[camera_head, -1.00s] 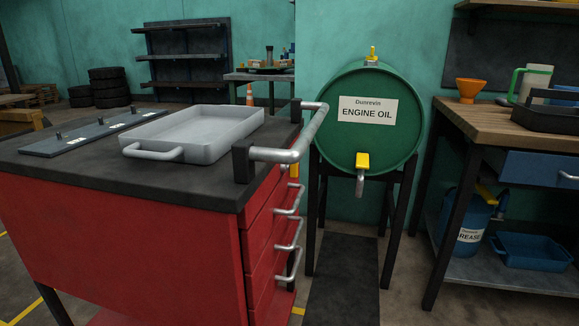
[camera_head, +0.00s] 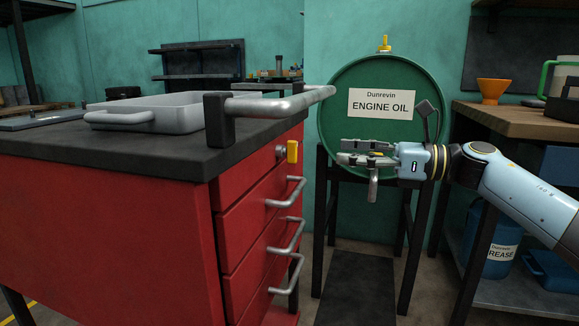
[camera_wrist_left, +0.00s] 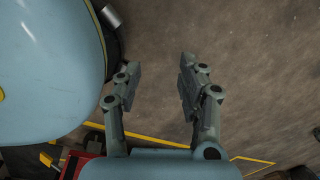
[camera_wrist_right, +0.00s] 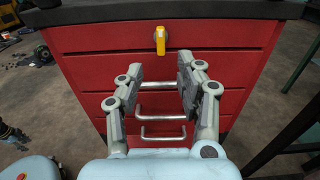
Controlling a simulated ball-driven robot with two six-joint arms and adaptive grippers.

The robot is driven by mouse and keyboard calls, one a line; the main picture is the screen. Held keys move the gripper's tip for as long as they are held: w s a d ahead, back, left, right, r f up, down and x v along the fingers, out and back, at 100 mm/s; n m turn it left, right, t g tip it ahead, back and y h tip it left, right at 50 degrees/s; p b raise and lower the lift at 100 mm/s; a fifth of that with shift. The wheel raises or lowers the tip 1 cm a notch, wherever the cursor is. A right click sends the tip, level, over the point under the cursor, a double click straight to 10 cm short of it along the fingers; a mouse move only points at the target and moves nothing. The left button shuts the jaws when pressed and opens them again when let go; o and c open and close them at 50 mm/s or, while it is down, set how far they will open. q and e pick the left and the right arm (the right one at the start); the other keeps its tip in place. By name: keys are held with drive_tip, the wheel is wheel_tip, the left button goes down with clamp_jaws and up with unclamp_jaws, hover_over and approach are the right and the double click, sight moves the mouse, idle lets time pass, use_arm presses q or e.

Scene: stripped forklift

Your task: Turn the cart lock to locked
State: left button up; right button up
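The cart lock (camera_head: 292,151) is a small yellow lever on a round metal base, near the top of the red cart's (camera_head: 120,220) drawer side. The lever points downward in the right wrist view (camera_wrist_right: 160,42). My right gripper (camera_head: 345,152) is open and empty, to the right of the lock and in front of the oil drum in the head view. In the right wrist view the open fingers (camera_wrist_right: 166,75) face the drawer front, with the lock beyond them. My left gripper (camera_wrist_left: 160,75) is open and empty over bare floor, outside the head view.
The cart has a metal push handle (camera_head: 275,106) above the lock and several drawer handles (camera_head: 287,192) below. A grey tray (camera_head: 165,115) sits on top. A workbench (camera_head: 525,125) is at right.

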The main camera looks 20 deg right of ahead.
sight(287, 152)
use_arm(q)
drive_tip(key=shift+w+d+r+b, duration=0.2)
drive_tip(key=shift+w+r, duration=0.2)
drive_tip(key=shift+w, duration=0.3)
drive_tip(key=shift+w+d+r+b, duration=0.15)
drive_tip(key=shift+w+r, duration=0.25)
drive_tip(key=shift+w, duration=0.25)
use_arm(e)
drive_tip(key=shift+x, duration=5.25)
use_arm(q)
drive_tip(key=shift+s, duration=0.15)
use_arm(e)
clamp_jaws()
